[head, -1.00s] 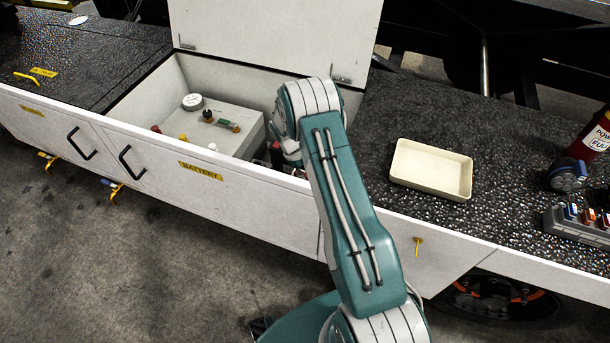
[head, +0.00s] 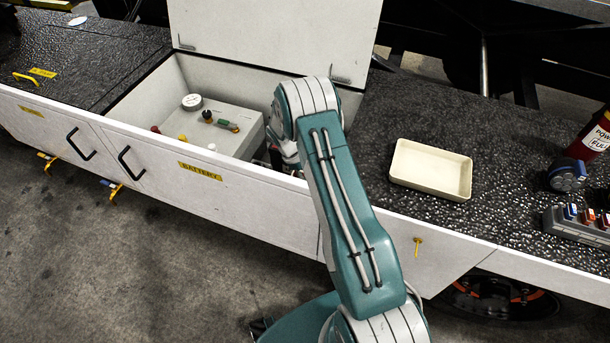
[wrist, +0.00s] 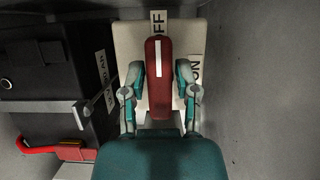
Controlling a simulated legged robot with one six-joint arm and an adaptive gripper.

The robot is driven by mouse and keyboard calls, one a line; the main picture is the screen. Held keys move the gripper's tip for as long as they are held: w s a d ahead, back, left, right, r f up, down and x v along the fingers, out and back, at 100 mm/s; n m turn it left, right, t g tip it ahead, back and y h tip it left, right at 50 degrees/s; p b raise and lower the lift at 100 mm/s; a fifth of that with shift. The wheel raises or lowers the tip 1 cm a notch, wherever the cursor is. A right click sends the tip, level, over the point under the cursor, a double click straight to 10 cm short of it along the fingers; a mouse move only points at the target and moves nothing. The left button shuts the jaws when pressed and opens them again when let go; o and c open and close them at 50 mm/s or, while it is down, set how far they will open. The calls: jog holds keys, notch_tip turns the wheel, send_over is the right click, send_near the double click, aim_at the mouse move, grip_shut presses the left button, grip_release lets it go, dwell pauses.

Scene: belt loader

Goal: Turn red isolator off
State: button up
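The red isolator handle (wrist: 159,85) stands upright in the middle of the wrist view, on a pale plate (wrist: 128,40). The white stripe on the handle points up toward a label (wrist: 158,22) that reads "FF", its first letter cut off or hidden. An "ON" label (wrist: 196,68) is to the right, partly covered by a finger. My gripper (wrist: 160,76) has one finger on each side of the handle, with a narrow gap showing on both sides. In the head view the isolator and fingers are hidden behind my arm, inside the open battery compartment (head: 135,105).
A grey wall (wrist: 245,90) is close on the right. In the head view, the raised lid (head: 275,35) stands behind the compartment, and a cream tray (head: 432,170) is to its right.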

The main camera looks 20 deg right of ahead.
jog(key=shift+o, duration=0.2)
jog(key=shift+r, duration=0.2)
jog(key=shift+w+r, duration=0.2)
jog(key=shift+r, duration=0.15)
jog(key=v, duration=1.1)
jog(key=shift+a+f, duration=0.1)
